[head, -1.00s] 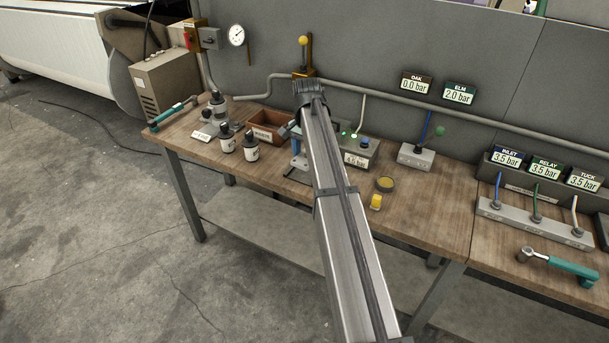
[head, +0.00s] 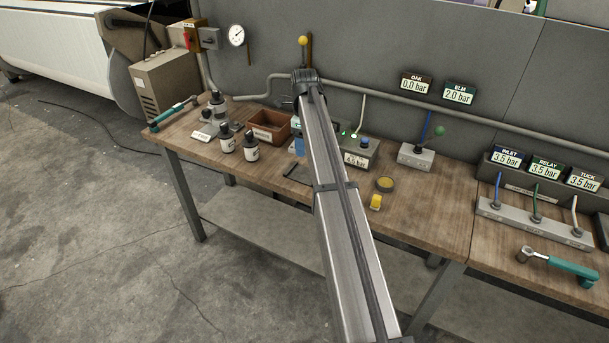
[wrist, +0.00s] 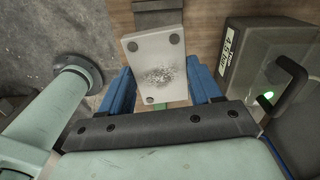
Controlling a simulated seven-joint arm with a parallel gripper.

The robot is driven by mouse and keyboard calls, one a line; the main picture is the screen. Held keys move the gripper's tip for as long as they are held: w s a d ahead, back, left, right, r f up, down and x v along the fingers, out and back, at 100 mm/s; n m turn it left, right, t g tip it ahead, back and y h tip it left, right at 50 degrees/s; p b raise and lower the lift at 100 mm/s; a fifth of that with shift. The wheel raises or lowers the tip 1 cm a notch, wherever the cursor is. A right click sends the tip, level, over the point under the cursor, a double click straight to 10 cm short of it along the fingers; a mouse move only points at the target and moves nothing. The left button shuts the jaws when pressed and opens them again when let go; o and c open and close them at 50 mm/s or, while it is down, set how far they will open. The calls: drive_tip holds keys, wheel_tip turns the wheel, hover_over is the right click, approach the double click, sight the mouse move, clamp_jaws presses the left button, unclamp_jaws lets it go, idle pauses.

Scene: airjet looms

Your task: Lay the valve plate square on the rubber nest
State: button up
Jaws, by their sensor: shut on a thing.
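The valve plate (wrist: 157,70) is a pale grey rectangle with dark round spots near its corners and a speckled grey patch. My gripper (wrist: 163,88) holds it between two blue fingers in the wrist view, its face toward the camera. A dark grey flat piece (wrist: 162,14) on the wooden bench shows beyond the plate's far edge; I cannot tell if it is the rubber nest. In the head view a blue finger (head: 299,146) shows left of my arm, which hides the plate. A thin dark piece (head: 292,171) lies on the bench below it.
A grey gauge box (wrist: 265,70) with a green light stands close right of the gripper in the wrist view.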

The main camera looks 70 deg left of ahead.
sight(305, 174)
drive_tip(key=shift+m, duration=0.5)
drive_tip(key=shift+f, duration=5)
drive_tip(key=shift+f, duration=0.15)
drive_tip(key=o, duration=1.2)
wheel_tip(305, 174, up, 12)
drive_tip(key=shift+r, duration=0.15)
